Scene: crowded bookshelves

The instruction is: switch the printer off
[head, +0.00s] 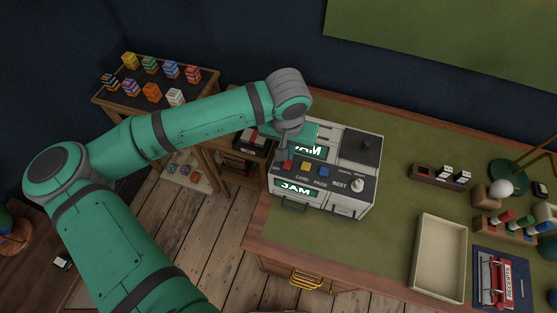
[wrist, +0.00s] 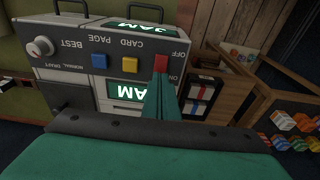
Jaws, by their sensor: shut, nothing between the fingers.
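The printer (head: 362,145) is a pale box with a dark top on the desk, with a sloped control panel. Its red switch (wrist: 161,63) is at the panel's end, beside the words OFF and ON. Yellow (wrist: 130,65) and blue (wrist: 99,61) buttons and a white knob (wrist: 41,47) share the panel. Two green displays read JAM, one of them (head: 296,191) on the front. My gripper (wrist: 160,80) is shut and empty, its tips right at the red switch. I cannot tell whether they touch it. In the head view my gripper (head: 283,155) partly covers that corner.
A cream tray (head: 464,262), a receipts book (head: 497,280), stamps and a lamp (head: 508,176) stand on the desk to the right. A small table (head: 205,78) with several coloured blocks is at the back left. Green desktop is clear in front of the printer.

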